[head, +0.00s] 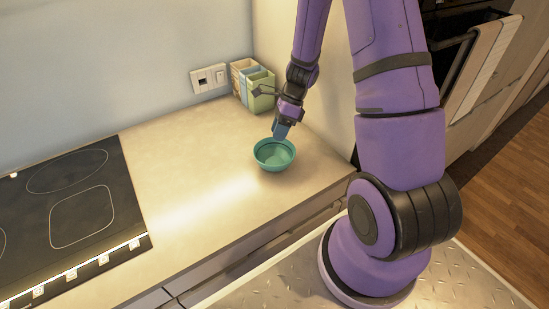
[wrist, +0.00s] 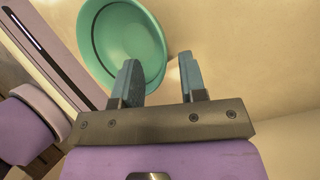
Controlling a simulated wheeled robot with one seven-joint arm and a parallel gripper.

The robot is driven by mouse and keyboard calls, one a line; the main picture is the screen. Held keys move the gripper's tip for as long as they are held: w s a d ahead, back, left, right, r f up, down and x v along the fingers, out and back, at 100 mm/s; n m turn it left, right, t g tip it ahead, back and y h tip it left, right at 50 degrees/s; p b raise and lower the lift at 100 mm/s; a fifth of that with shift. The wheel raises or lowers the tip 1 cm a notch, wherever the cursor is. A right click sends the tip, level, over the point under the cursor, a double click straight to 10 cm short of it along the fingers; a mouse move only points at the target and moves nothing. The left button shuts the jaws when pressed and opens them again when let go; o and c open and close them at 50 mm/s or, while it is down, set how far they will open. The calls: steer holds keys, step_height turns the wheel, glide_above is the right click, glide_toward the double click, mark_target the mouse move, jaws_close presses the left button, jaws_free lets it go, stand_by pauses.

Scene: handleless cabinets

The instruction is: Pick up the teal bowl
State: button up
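The teal bowl (head: 274,156) stands upright and looks empty on the beige countertop (head: 190,140), right of the stove. My gripper (head: 281,131) is over the bowl's far right rim in the head view. In the wrist view my gripper (wrist: 158,78) is open, with a clear gap between its two blue-grey fingers. There the bowl (wrist: 115,40) lies beyond the fingers to the upper left. The left finger overlaps the bowl and its rim passes between the fingers. I cannot tell whether either finger touches it.
A black stove top (head: 70,205) is at the left. A box with compartments (head: 252,86) stands at the back near the wall sockets (head: 208,78). A side wall (head: 300,80) rises right of the bowl. The counter left of the bowl is clear.

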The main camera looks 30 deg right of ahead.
mark_target(272, 148)
steer(key=x, duration=0.4)
steer(key=shift+f, duration=0.15)
jaws_close()
